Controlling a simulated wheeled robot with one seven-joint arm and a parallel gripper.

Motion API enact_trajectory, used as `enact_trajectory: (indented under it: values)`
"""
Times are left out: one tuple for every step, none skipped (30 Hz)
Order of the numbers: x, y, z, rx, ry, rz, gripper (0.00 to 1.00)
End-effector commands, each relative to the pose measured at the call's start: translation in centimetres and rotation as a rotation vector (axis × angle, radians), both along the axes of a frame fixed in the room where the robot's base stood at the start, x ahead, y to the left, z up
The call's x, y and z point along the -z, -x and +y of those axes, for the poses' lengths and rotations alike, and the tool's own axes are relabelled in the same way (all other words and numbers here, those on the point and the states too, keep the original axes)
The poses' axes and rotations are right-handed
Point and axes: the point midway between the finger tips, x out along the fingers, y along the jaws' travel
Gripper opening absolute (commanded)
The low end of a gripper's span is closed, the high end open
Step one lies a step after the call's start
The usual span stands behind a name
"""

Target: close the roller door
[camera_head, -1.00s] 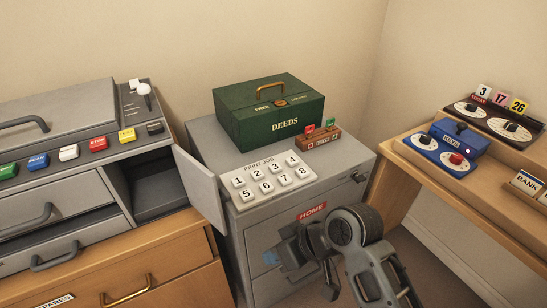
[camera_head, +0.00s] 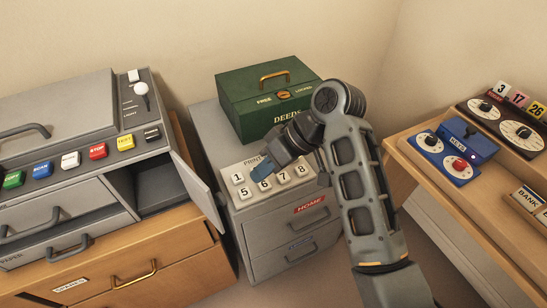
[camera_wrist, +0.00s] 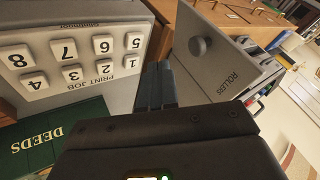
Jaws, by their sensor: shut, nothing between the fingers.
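The roller door (camera_head: 199,190) is a grey panel on the right front of the grey office machine (camera_head: 60,180). It stands swung open, sticking out from the right side of a dark compartment (camera_head: 155,185). In the wrist view the door (camera_wrist: 225,65) shows its outer face with the word ROLLERS and a round grey knob (camera_wrist: 198,46). My gripper (camera_head: 262,168) is shut and empty, above the keypad and to the right of the door, apart from it. Its fingers (camera_wrist: 158,87) also show in the wrist view, left of the door.
A numbered PRINT JOB keypad (camera_head: 240,180) on a grey cabinet (camera_head: 290,232) lies just under my gripper. A green DEEDS box (camera_head: 268,95) stands behind. Wooden drawers (camera_head: 150,265) are below the machine. A side desk (camera_head: 425,160) with dials is at right.

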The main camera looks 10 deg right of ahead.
Motion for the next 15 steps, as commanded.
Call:
enact_trajectory:
  values:
    - [0.9, 0.1, 0.7, -0.003, 0.0, 0.004, 0.0]
    - [1.3, 0.0, 1.0, -0.002, 0.0, 0.003, 0.0]
    - [1.9, -0.1, 1.5, -0.004, 0.0, 0.003, 0.0]
    - [2.4, -0.1, 1.9, -0.003, 0.0, 0.002, 0.0]
    - [2.8, -0.1, 2.2, -0.003, 0.0, 0.003, 0.0]
    - [3.3, -0.2, 2.6, -0.002, 0.0, 0.002, 0.0]
    - [2.9, 0.2, 3.1, -0.004, 0.0, -0.001, 0.0]
    - [2.8, 0.5, 3.5, -0.004, 0.001, -0.001, 0.0]
    - [2.8, 0.8, 3.9, -0.002, 0.001, -0.001, 0.0]
    - [2.8, 1.0, 4.2, -0.002, 0.0, -0.001, 0.0]
    - [2.8, 1.2, 4.5, -0.002, 0.0, -0.001, 0.0]
    - [2.8, 1.4, 4.9, -0.002, 0.0, -0.001, 0.0]
    - [2.8, 1.5, 5.1, -0.001, 0.001, -0.002, 0.0]
    - [2.8, 1.6, 5.2, 0.0, 0.001, -0.001, 0.0]
    - [2.8, 1.7, 5.4, 0.0, 0.001, 0.0, 0.0]
